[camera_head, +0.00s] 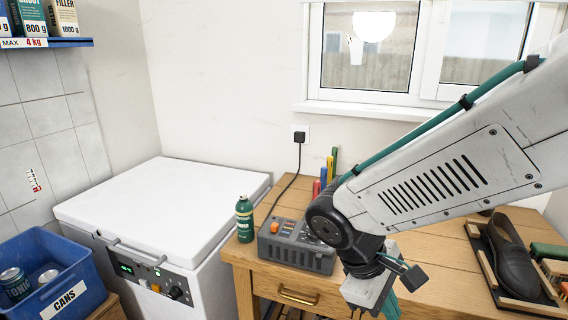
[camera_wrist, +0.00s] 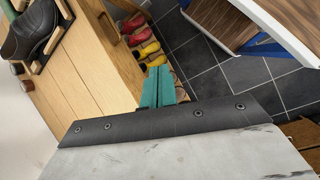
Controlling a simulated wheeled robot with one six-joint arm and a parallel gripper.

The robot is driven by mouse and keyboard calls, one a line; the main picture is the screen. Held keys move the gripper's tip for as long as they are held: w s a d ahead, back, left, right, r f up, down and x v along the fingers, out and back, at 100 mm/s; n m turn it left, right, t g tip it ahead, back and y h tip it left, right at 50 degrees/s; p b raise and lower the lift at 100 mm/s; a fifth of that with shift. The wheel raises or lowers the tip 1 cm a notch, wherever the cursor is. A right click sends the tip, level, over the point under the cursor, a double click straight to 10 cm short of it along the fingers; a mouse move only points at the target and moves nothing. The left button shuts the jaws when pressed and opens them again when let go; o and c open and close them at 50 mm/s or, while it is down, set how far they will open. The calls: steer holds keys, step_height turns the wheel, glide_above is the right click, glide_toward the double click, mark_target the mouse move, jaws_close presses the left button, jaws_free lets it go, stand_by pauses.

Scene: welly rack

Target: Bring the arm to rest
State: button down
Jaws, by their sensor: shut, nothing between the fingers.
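My arm reaches in from the right of the head view and bends down in front of the wooden bench (camera_head: 440,262). My gripper (camera_wrist: 158,86) shows its teal fingers together in the wrist view, with nothing between them. In the head view the teal fingers (camera_head: 390,306) show only in part at the bottom edge. The gripper hangs by the bench's front edge, and I cannot tell its exact distance from the wood.
On the bench stand a grey device (camera_head: 296,247), a green bottle (camera_head: 245,220) and a tray with a dark shoe (camera_head: 511,257). A white chest freezer (camera_head: 160,205) and blue cans crate (camera_head: 83,277) are left. Red and yellow boots (camera_wrist: 148,48) stand beside the bench over dark floor (camera_wrist: 205,60).

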steer(key=s+d+r+m+t+y, duration=0.2)
steer(key=s+d+r+m+y, duration=0.3)
steer(key=s+d+r+m, duration=0.4)
steer(key=shift+r, duration=0.25)
